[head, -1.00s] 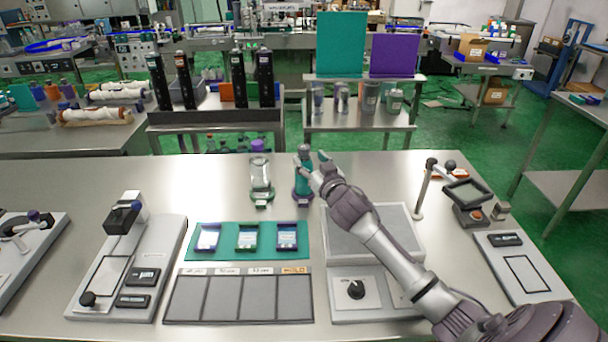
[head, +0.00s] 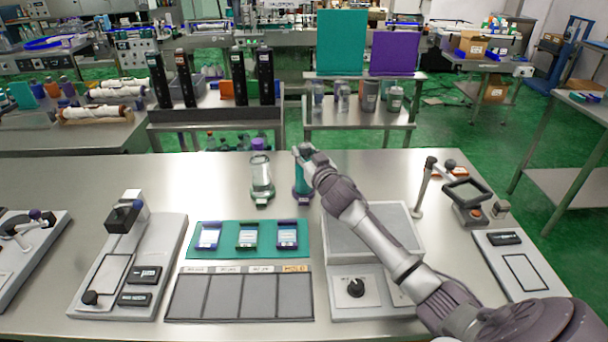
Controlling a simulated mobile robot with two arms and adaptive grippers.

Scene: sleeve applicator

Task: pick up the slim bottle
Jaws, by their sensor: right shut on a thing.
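The slim teal bottle (head: 302,182) stands upright at the back middle of the steel table, with its foot in a purple ring-like base. My right gripper (head: 303,152) is at the bottle's top, shut on it. The gripper's fingers hide the cap and neck. I cannot tell whether the bottle is clear of its base. My left gripper is not in view.
A wider clear bottle (head: 261,172) stands just left, on a green base. In front are a teal mat (head: 215,254) with several small trays, a grey panel (head: 240,300) and a scale-like device (head: 372,232). A stand with a magnifier-like plate (head: 466,192) is at right. The table's back left is clear.

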